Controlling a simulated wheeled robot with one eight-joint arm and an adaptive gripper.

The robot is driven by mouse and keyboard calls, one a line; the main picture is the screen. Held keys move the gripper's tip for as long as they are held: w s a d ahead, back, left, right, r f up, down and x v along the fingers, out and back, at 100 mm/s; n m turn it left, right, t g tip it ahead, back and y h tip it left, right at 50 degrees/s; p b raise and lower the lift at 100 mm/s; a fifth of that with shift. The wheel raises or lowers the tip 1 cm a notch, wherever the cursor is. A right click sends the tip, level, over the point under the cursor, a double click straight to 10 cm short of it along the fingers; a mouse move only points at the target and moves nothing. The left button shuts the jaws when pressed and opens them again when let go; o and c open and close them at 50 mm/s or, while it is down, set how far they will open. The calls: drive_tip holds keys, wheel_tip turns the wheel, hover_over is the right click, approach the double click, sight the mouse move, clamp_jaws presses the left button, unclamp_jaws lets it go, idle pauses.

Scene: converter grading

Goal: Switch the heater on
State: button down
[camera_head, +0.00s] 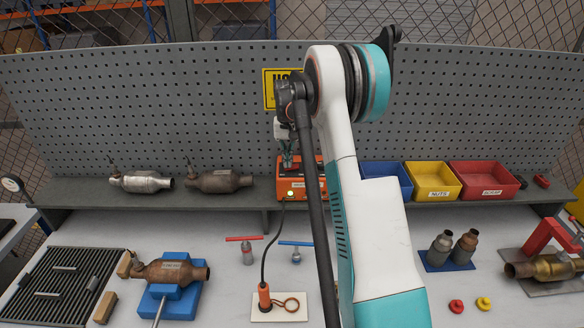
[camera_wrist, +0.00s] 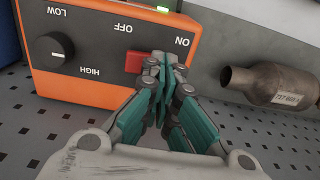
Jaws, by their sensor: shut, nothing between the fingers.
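The heater's orange control box (camera_head: 290,186) stands on the shelf at the back. In the wrist view its panel (camera_wrist: 95,75) appears upside down, with a black knob (camera_wrist: 50,50) between LOW and HIGH. A red rocker switch (camera_wrist: 136,62) sits between the OFF and ON labels. A small lamp (camera_wrist: 162,9) glows green. My gripper (camera_wrist: 163,66) is shut and empty, its fingertips at the ON end of the switch and hiding that end. I cannot tell whether they touch it. In the head view my gripper (camera_head: 288,160) is over the box, partly hidden by my arm.
A cable runs from the box to an orange-handled coil tool (camera_head: 264,297) on a pale plate (camera_head: 279,315). Brown (camera_head: 219,181) and silver (camera_head: 140,182) converters lie left of the box. Blue (camera_head: 387,169), yellow (camera_head: 432,168) and red (camera_head: 484,167) bins stand right.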

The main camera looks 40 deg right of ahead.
drive_tip(key=shift+r+p, duration=1.1)
drive_tip(key=shift+r, duration=2)
drive_tip(key=shift+a, duration=0.1)
